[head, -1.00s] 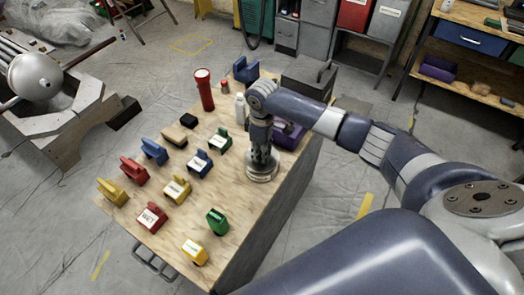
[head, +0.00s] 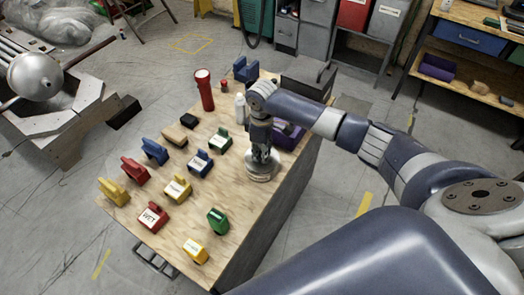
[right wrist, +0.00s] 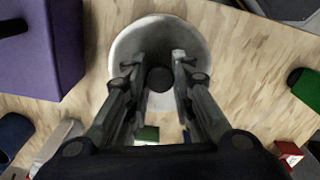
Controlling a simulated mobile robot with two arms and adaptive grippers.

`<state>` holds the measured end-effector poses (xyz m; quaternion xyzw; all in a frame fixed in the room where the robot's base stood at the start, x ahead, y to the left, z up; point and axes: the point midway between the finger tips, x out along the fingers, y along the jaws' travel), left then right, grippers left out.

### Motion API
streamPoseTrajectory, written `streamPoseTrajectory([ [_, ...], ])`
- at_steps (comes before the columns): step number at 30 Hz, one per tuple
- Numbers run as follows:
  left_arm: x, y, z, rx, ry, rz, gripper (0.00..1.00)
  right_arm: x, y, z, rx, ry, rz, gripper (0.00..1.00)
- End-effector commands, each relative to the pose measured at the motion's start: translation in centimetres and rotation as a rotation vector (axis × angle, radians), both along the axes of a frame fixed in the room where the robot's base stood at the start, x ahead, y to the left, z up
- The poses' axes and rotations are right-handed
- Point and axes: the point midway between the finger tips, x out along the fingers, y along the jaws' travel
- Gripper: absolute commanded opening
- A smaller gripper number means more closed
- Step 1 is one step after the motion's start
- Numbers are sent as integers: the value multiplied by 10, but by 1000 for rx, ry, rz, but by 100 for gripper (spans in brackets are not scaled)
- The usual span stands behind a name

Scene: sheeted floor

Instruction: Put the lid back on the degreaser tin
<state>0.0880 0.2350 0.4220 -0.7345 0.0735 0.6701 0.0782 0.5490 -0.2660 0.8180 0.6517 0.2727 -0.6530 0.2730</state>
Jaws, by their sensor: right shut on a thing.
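A low, round, pale metal tin (head: 262,173) with a label on its side stands on the wooden bench top near its right edge. My right gripper (head: 263,155) points straight down over it. In the right wrist view the fingers of the right gripper (right wrist: 160,68) are shut on a dark round knob (right wrist: 160,79) at the middle of a pale round lid (right wrist: 127,47). The lid is on or just above the tin; the exact gap between them cannot be told. My left gripper is not in view.
The bench top (head: 170,226) holds several coloured, labelled blocks to the left and front. A red torch (head: 204,90), a white bottle (head: 240,108) and a purple box (head: 289,136) stand behind the tin. The bench's right edge is close by.

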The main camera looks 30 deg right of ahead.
Motion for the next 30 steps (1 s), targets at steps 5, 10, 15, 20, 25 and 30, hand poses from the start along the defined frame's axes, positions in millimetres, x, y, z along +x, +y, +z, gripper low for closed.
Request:
streamPoseTrajectory([
  [5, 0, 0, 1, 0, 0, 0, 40, 0, 0, 0, 0, 0, 0, 5],
  [10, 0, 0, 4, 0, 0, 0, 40, 0, 1, 0, 1, 1, 0, 5],
  [15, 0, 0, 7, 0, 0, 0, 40, 0, 1, -2, 1, 1, 0, 5],
  [20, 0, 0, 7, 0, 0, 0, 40, 0, 0, -3, 0, 0, 0, 5],
  [25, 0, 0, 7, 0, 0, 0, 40, 0, 0, -3, 0, 0, 0, 5],
  [30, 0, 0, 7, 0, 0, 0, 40, 0, 0, -2, 0, 0, 0, 5],
])
